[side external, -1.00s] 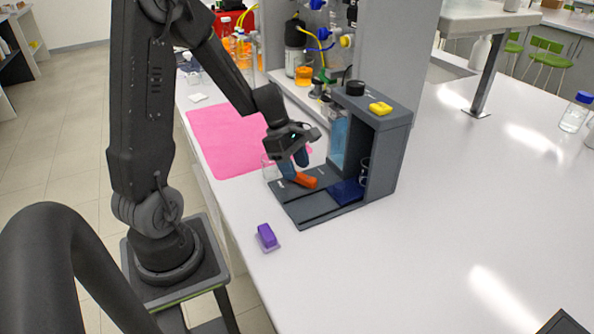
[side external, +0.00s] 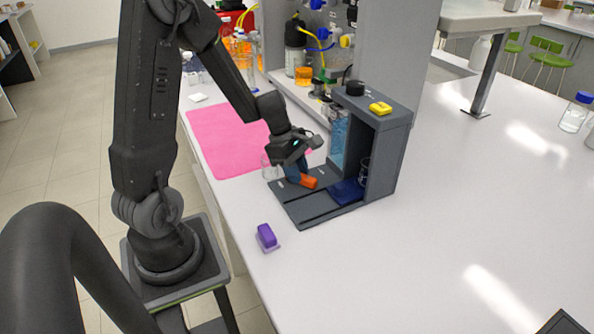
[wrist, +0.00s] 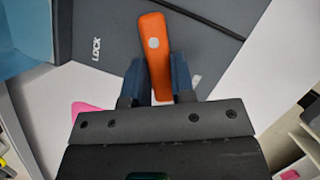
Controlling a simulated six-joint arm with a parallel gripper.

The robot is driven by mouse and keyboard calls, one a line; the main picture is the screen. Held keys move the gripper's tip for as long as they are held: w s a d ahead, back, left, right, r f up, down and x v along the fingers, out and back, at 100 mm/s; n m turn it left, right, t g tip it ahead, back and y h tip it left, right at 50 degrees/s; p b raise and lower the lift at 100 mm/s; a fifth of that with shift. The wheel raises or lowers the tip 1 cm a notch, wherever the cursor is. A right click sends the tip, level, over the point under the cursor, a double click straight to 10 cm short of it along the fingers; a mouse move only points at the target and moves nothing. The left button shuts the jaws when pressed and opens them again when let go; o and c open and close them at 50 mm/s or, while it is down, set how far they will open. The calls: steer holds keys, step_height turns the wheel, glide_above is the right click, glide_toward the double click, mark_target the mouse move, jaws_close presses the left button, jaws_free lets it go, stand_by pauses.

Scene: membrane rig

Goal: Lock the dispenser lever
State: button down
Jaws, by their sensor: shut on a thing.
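The orange dispenser lever (side external: 309,182) lies low over the grey base of the dispenser (side external: 388,150), on its left side. In the wrist view the lever (wrist: 155,50) is a long orange bar with a pale round spot, and it points up and slightly left. My gripper (side external: 298,174) is shut on the lever, with one dark blue finger on each side of it. The wrist view shows my gripper (wrist: 161,78) around the lever's near part, which the fingers partly hide. A white LOCK label (wrist: 96,50) is on the grey base, left of the lever and apart from it.
A clear beaker (side external: 270,168) stands close to the left of my gripper, near a pink mat (side external: 222,145). A purple block (side external: 266,236) lies in front of the base.

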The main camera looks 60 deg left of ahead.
steer(key=shift+w+m, duration=0.1)
steer(key=shift+m, duration=0.2)
steer(key=m+g, duration=0.1)
steer(key=m, duration=0.1)
steer(key=w+m+g, duration=0.1)
steer(key=m, duration=0.1)
steer(key=shift+w+a+h, duration=0.15)
steer(key=shift+a+h, duration=0.05)
steer(key=shift+h, duration=0.1)
steer(key=m+g, duration=0.1)
steer(key=m, duration=0.2)
steer(key=w+m+g, duration=0.1)
steer(key=m, duration=0.1)
steer(key=shift+w+d+m, duration=0.1)
steer(key=shift+w+m, duration=0.1)
steer(key=shift+m, duration=0.2)
steer(key=c, duration=1)
jaws_free()
steer(key=shift+o, duration=0.2)
steer(key=v, duration=1.3)
steer(key=shift+r, duration=0.5)
steer(key=shift+w+d, duration=0.15)
